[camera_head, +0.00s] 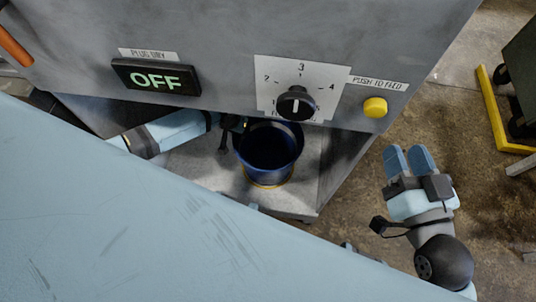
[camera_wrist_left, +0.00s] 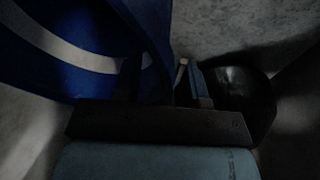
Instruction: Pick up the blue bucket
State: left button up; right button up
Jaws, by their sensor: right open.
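The blue bucket (camera_head: 268,150) stands upright in the recess under the machine's front panel, over an orange-yellow ring on the grey floor of the recess. My left arm comes in from the left, and my left gripper (camera_head: 234,124) is at the bucket's left rim, partly hidden by the panel. In the dark left wrist view, the bucket's blue wall with a pale band (camera_wrist_left: 75,50) reaches between and behind the left fingers (camera_wrist_left: 160,82). Whether they are closed on it is unclear. My right gripper (camera_head: 409,160) is open and empty, right of the machine.
The panel above the bucket carries an OFF display (camera_head: 156,78), a black dial (camera_head: 296,103) and a yellow push button (camera_head: 375,107). A large light-blue surface covers the lower left of the head view. A yellow-edged dark object (camera_head: 497,110) stands at far right. Floor around my right gripper is clear.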

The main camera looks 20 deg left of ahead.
pick_arm(q)
jog(key=shift+f, duration=0.1)
grip_shut()
jog(key=shift+w, duration=0.1)
dwell(1.3)
